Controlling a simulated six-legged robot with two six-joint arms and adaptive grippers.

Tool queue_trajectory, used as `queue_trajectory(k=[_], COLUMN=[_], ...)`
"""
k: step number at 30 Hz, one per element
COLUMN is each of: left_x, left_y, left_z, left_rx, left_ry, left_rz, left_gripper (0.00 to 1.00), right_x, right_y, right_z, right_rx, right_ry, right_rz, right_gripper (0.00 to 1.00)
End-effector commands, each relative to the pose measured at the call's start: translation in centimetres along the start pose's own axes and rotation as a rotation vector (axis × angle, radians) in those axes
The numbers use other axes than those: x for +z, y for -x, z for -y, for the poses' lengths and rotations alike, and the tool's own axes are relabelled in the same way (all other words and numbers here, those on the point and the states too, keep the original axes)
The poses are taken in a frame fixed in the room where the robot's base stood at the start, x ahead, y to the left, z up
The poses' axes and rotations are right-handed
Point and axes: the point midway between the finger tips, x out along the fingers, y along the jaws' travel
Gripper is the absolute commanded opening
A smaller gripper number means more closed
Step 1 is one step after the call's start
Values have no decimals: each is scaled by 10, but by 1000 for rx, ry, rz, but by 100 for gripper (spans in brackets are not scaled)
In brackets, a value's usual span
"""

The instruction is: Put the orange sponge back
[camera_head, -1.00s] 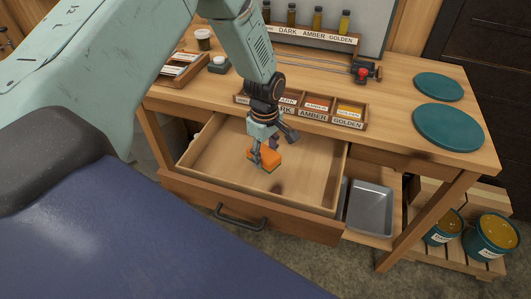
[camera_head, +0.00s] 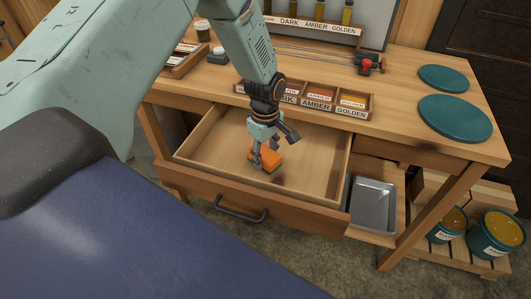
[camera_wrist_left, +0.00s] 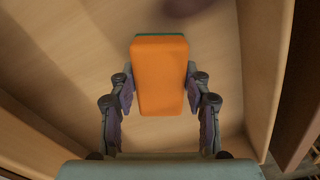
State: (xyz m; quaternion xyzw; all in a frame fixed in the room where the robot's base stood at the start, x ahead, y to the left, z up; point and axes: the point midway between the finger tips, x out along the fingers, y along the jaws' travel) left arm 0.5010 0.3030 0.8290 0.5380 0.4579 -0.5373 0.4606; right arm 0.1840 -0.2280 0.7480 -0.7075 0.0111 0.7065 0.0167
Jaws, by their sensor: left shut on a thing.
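The orange sponge (camera_head: 266,160) has a thin green layer on one face. My left gripper (camera_head: 259,158) is shut on it, and the wrist view shows a finger on each side of the sponge (camera_wrist_left: 160,75). The left gripper (camera_wrist_left: 160,100) points down into the open drawer (camera_head: 308,187) of the wooden table. The drawer is otherwise empty, with a dark spot on its floor (camera_wrist_left: 205,120). I cannot tell whether the sponge touches the floor. My right gripper is not in view.
On the table stand a label tray (camera_head: 318,104), a rack of small bottles (camera_head: 310,26) and two teal discs (camera_head: 455,118). A grey metal pan (camera_head: 372,205) lies on the shelf right of the drawer. Teal buckets (camera_head: 493,238) stand at the right.

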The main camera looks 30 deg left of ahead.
Motion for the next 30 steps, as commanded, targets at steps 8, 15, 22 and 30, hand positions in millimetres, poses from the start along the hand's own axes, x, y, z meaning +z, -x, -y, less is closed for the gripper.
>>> queue_trajectory(k=[8, 15, 22, 30], left_x=[0, 0, 0, 0], left_y=[-6, -10, -11, -11], left_z=[0, 0, 0, 0], left_rx=[0, 0, 0, 0], left_ry=[0, -1, 0, 0], left_rz=[0, 0, 0, 0], left_gripper=[17, 17, 57, 75], right_x=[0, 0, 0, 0], right_y=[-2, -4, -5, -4], right_z=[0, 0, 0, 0], right_rx=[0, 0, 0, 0], right_ry=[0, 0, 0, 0], right_rz=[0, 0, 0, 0], right_gripper=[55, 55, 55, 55])
